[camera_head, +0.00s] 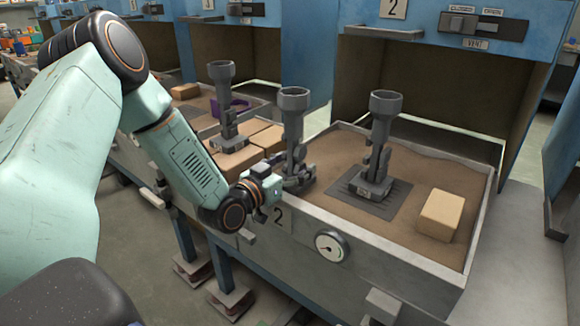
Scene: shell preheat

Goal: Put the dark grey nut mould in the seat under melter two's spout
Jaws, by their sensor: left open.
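Three dark grey uprights with funnel-shaped cups show in the head view. One (380,145) stands on a dark slatted plate in the sand bed marked 2. The middle one (292,125) stands at the tray's left edge. The third (223,105) is farther back on the left. I cannot tell which, if any, is the nut mould. My left gripper (290,184) is open, close beside the foot of the middle upright; its fingers are small and partly hidden, so contact is unclear. My right gripper is not in view. No melter spout or seat is clearly recognisable.
The sand tray (385,255) has a raised grey rim and a round gauge (331,247). A tan block (440,214) lies on the sand at right; more tan blocks (237,158) lie behind my arm. Blue hoods (350,60) stand at the back.

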